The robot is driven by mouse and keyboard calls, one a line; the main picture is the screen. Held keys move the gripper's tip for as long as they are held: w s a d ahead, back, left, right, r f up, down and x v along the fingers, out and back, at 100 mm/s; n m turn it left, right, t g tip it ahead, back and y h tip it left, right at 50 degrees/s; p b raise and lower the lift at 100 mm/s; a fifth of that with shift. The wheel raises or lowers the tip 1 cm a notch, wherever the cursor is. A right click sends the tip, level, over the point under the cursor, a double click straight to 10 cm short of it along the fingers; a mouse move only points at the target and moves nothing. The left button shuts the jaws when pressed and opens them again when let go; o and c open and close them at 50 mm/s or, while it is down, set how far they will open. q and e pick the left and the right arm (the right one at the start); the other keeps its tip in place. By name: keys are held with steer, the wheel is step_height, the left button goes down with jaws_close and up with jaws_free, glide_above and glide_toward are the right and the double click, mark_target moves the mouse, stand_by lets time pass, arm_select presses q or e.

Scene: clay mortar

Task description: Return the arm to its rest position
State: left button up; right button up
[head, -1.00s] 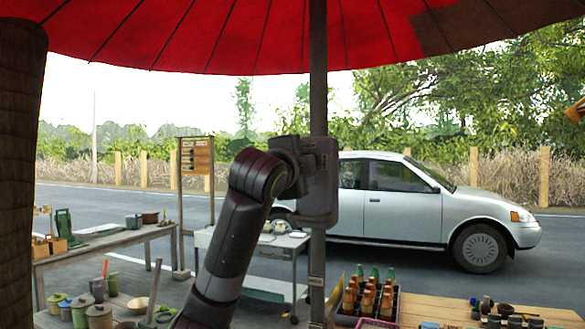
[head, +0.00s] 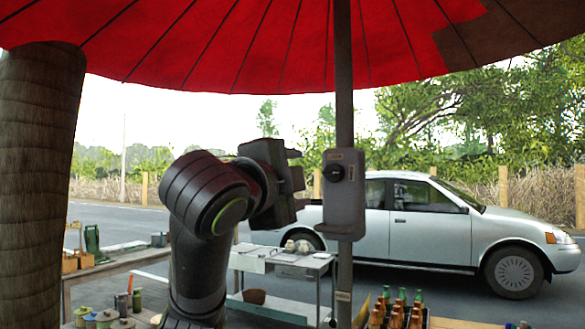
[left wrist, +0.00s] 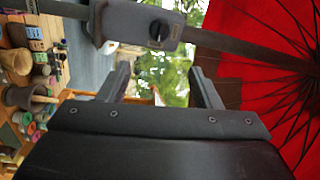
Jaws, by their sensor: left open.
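My left arm rises from the bottom of the head view, bent at the elbow. Its left gripper (head: 298,180) is raised in the air, beside the grey pole, and points right. In the left wrist view the two dark fingers of this gripper (left wrist: 165,80) stand wide apart with nothing between them. A dark brown bowl with a pale stick (left wrist: 24,97), perhaps the clay mortar, shows sideways at the left of the wrist view, well away from the fingers. My right gripper is in neither current view.
A grey box with a black knob (head: 344,195) is fixed on the pole (head: 345,110), close to the gripper. A red parasol (head: 270,40) spreads overhead. A bottle crate (head: 398,312) stands low at the right. A grey cart (head: 285,262) and a silver car (head: 430,228) are behind.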

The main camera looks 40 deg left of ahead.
arm_select(q)
steer(key=shift+s+d+f+p, duration=0.1)
steer(key=shift+s+d+p, duration=0.05)
steer(key=shift+s+p, duration=0.15)
stand_by(0.4)
